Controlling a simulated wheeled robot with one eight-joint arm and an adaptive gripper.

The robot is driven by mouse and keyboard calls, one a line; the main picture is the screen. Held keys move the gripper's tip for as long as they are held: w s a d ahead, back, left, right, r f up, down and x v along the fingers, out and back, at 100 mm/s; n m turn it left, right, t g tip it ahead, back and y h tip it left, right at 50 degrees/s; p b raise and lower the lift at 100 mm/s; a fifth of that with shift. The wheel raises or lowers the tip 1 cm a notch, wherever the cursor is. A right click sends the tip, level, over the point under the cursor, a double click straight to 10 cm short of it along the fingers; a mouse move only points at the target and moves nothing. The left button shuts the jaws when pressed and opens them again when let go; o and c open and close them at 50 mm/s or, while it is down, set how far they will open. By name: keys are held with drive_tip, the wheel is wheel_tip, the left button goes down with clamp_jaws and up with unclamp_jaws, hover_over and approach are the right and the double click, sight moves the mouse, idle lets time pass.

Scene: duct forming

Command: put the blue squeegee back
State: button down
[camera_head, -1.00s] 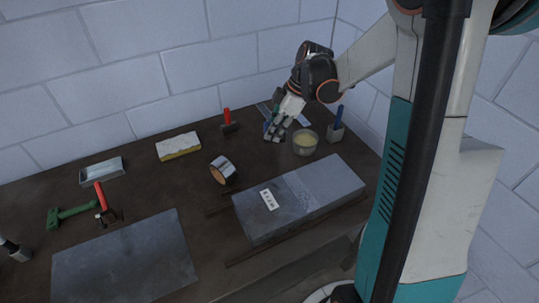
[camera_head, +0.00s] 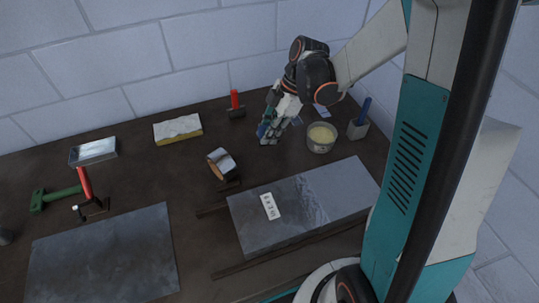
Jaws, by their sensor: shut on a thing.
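My gripper (camera_head: 270,133) is over the back of the dark bench, left of a tub of pale paste. It is shut on the blue squeegee (camera_head: 263,128), of which only a small blue part shows at the fingers. The rest of the squeegee is hidden by the fingers, and I cannot tell whether it touches the bench top.
The paste tub (camera_head: 321,139) and a grey holder with a blue handle (camera_head: 359,120) stand right of my gripper. A red-handled tool (camera_head: 236,105) and a tape roll (camera_head: 221,163) lie left. A grey duct board (camera_head: 300,205) lies in front. Bare bench shows between.

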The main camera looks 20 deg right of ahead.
wheel_tip(320, 180, down, 9)
drive_tip(key=shift+f+b, duration=0.1)
drive_tip(key=shift+b, duration=1.1)
drive_tip(key=shift+f, duration=0.15)
drive_tip(key=c, duration=1.5)
unclamp_jaws()
drive_tip(key=p+v, duration=0.3)
drive_tip(key=v, duration=0.9)
drive_tip(key=shift+s+p, duration=0.1)
drive_tip(key=shift+p, duration=0.3)
